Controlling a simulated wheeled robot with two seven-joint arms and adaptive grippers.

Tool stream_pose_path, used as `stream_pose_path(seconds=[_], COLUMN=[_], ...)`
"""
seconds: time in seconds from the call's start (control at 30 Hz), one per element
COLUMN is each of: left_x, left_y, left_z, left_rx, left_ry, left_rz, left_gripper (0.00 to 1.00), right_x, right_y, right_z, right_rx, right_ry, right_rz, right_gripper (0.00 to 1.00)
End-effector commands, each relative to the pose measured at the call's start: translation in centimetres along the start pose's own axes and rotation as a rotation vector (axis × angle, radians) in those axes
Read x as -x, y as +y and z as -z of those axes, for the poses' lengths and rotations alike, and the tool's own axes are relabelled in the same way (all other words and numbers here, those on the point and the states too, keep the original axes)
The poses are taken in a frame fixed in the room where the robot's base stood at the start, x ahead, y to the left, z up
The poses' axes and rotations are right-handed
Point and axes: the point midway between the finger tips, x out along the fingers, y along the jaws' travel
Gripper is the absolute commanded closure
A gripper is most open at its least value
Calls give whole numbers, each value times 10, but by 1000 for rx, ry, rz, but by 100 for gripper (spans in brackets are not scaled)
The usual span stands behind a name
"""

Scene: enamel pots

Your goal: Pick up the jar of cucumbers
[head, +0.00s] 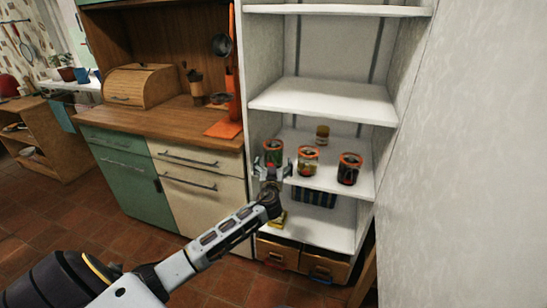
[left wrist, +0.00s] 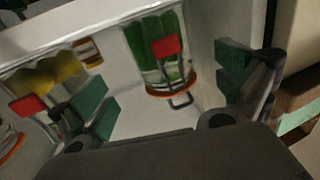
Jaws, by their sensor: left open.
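The jar of cucumbers (head: 273,149) stands on a white shelf, leftmost of three orange-rimmed jars in the head view. My left gripper (head: 272,170) is just in front of it and hides its lower part. In the left wrist view, which looks upside down, the jar (left wrist: 150,55) shows green contents, an orange ring and a wire clasp with a red tab. It stands beyond the open fingers of my left gripper (left wrist: 165,92), roughly between them, and the gap looks empty. My right gripper is in neither view.
A jar with yellowish contents (head: 307,163) stands close to the right, and a darker jar (head: 349,170) further right. A small jar (head: 322,134) is behind. The shelf above (head: 325,100) and the unit's left side wall limit room. A striped box (head: 314,197) sits below.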

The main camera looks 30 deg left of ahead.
Motion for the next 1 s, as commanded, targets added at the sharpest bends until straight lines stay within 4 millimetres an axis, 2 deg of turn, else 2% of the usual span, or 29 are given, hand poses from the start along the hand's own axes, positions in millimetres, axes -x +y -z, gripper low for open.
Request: stream_pose_path(seconds=[0.2,0.73,1.0], left_x=[-13,-18,-35], left_y=[-1,-1,-4], left_z=[0,0,-1], left_rx=[0,1,-2], left_ry=[0,0,2], left_rz=[2,1,3], left_gripper=[0,0,0], right_x=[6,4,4], right_y=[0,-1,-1], right_z=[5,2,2], right_rx=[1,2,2], right_ry=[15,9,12], right_rz=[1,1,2], right_gripper=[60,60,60])
